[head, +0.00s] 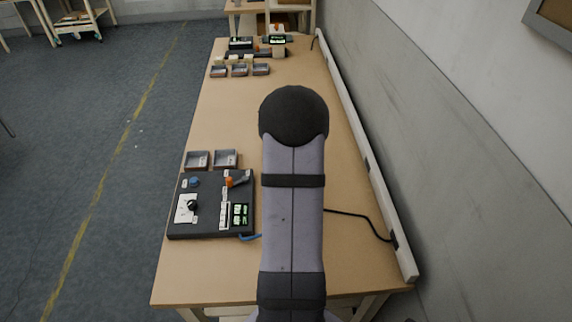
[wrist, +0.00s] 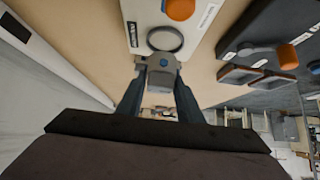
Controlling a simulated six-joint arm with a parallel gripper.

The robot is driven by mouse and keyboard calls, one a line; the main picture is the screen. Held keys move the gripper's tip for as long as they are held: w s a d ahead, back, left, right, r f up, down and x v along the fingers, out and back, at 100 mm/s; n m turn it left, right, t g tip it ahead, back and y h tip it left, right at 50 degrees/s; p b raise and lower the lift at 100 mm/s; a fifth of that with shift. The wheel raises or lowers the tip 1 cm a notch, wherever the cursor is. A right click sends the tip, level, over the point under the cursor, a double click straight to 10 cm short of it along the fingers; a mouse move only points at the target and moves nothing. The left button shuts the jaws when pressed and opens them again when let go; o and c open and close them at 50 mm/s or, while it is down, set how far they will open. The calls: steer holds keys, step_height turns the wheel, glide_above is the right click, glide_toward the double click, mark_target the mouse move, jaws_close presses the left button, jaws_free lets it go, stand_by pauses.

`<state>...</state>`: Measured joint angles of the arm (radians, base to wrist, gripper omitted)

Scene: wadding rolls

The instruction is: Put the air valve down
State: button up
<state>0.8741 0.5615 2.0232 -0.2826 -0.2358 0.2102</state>
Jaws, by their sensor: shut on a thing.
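The air valve (wrist: 160,76), a grey piece with a blue round centre, shows in the middle of the wrist view. My gripper (wrist: 158,88) is shut on it, one dark finger on each side. Just beyond it is a pale panel (wrist: 138,38) with a dark ring and an orange knob. I cannot tell whether the valve touches the panel. In the head view my own arm hides the gripper, the valve and this panel.
On the wooden table (head: 225,115), a dark board (head: 210,232) with an orange-handled piece (head: 232,181) and green displays lies left of my arm. Two small trays (head: 211,160) sit behind it. More trays (head: 240,71) stand farther back. A black cable runs right.

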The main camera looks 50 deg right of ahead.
steer(key=shift+f, duration=1.45)
steer(key=shift+f, duration=0.15)
steer(key=shift+f, duration=0.15)
steer(key=o, duration=1.3)
steer(key=shift+c, duration=0.2)
steer(key=shift+d+b+v, duration=0.2)
steer(key=shift+b+v, duration=0.4)
steer(key=shift+v, duration=3.1)
steer(key=shift+s, duration=0.15)
